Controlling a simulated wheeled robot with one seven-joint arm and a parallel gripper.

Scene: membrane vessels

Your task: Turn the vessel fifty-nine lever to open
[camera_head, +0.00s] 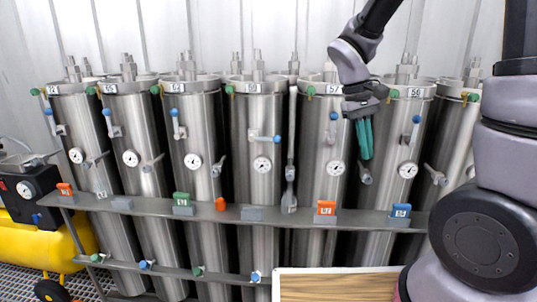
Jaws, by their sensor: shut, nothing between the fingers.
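Several tall steel vessels stand in a row, with small blurred number plates. The plate on the third vessel from the left (197,130) looks like 59 or 53, but I cannot read it surely. Its blue-tipped lever (176,122) points upward. The vessel to its right, whose plate looks like 60 (253,87), has a blue-tipped lever (265,138) lying level. My gripper (365,156) has teal fingers, pointing down and shut with nothing between them. It hangs in front of the gap between the vessels whose plates look like 57 and 58, right of both levers.
A grey rail (155,207) with coloured tags crosses the vessels' front. Round gauges and lower pipe stubs stick out from them. A wood-topped surface (335,287) is at the bottom, and a yellow compressor (50,245) stands at the left.

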